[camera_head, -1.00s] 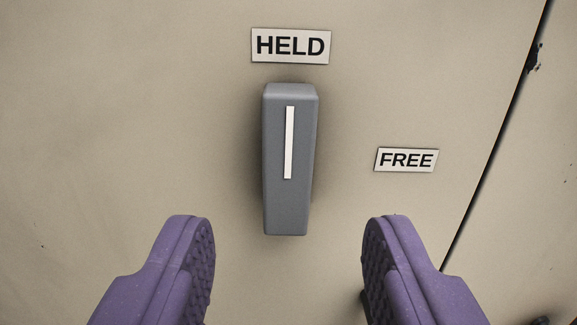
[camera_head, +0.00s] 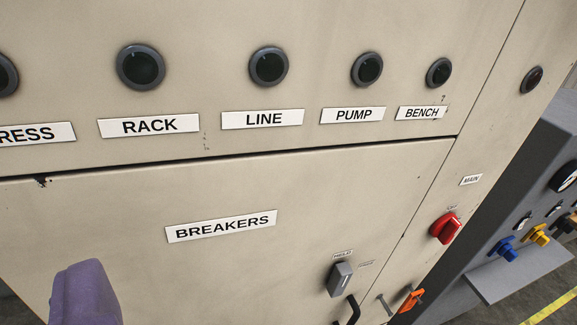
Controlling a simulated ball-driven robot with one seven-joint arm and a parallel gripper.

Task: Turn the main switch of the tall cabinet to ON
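The main switch (camera_head: 446,228) is a red rotary knob at the right of the tall cabinet (camera_head: 330,210), on a narrow strip beside the breaker door. A MAIN label (camera_head: 471,180) sits above it. A tiny label just above the knob is too small to read surely, and I cannot tell which position the knob points to. One purple finger of my gripper (camera_head: 85,293) shows at the lower left, far from the switch. The other finger is out of frame. Empty space lies to the right of the visible finger, with nothing held there.
The grey latch (camera_head: 340,279) under HELD is upright, slightly tilted in view, above a black handle (camera_head: 352,308). An orange item (camera_head: 411,300) sits below the switch. Round dark lamps (camera_head: 268,67) line the top. A grey console (camera_head: 518,260) with blue and yellow knobs stands right.

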